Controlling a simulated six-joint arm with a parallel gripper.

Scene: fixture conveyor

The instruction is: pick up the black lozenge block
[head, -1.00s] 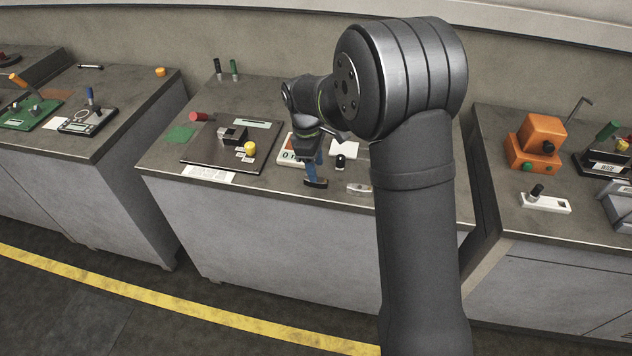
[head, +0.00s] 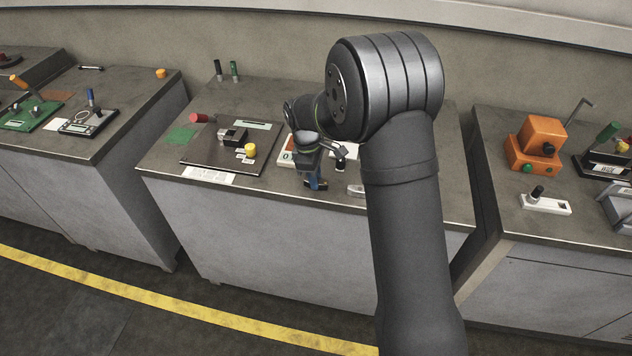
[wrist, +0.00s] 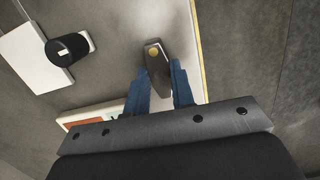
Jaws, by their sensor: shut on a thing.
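The black lozenge block (wrist: 157,62) shows in the wrist view as a dark, elongated block with a small yellowish spot near its far end. It sits between the two blue fingers of my gripper (wrist: 160,72), which is shut on it. In the head view my gripper (head: 316,184) is low over the front part of the middle bench (head: 262,184), and it mostly hides the block. I cannot tell whether the block touches the bench top.
In the wrist view, a black knob (wrist: 68,48) on a white plate stands to the left. A white and orange device (wrist: 88,115) lies close to the left finger. The bench's front edge (wrist: 198,55) runs just right of the gripper. A dark panel (head: 208,158) lies further left.

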